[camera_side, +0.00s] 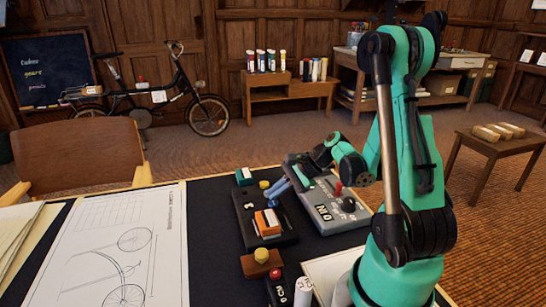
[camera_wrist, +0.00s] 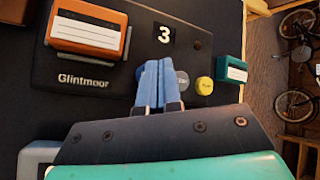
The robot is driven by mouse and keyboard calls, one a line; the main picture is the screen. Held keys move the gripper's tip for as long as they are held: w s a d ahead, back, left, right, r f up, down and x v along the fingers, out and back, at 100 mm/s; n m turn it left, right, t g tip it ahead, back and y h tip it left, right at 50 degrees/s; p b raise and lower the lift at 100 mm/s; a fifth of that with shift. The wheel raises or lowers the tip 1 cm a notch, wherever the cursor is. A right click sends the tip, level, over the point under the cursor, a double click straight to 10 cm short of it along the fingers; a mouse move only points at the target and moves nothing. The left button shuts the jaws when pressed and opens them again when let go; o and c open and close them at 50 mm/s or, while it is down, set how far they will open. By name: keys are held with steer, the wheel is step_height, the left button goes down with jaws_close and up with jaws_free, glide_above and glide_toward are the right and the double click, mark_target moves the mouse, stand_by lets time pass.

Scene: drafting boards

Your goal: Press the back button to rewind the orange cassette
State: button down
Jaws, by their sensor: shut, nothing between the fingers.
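The orange cassette (camera_wrist: 88,28) with a white label sits on the left part of a dark player marked Glintmoor and 3 (camera_wrist: 48,68). In the side view the orange cassette (camera_side: 268,224) lies on the same dark player (camera_side: 246,212). My gripper (camera_wrist: 156,64) has its blue fingers together and empty over the player, right of the cassette. In the side view my gripper (camera_side: 271,191) is low over the player's far end. A grey button (camera_wrist: 182,80) is partly hidden beside the fingers, its lettering unclear. A yellow button (camera_wrist: 204,86) is to its right. Contact cannot be told.
A green cassette (camera_wrist: 231,74) lies just past the player's end. A grey device (camera_side: 356,216) with a red knob stands close right of the player. A wooden block with a yellow top (camera_side: 262,256) and a black device with a red button (camera_side: 276,274) are nearer the camera.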

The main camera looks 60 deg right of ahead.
mark_target(277, 202)
steer(key=shift+r, duration=0.3)
steer(key=shift+r, duration=2.5)
steer(key=a+r+n+g+h, duration=0.1)
steer(key=a+r+n+h, duration=0.3)
steer(key=a+n, duration=1.1)
steer(key=n, duration=0.6)
steer(key=shift+r+n, duration=0.2)
steer(key=shift+n, duration=0.1)
steer(key=shift+w, duration=0.1)
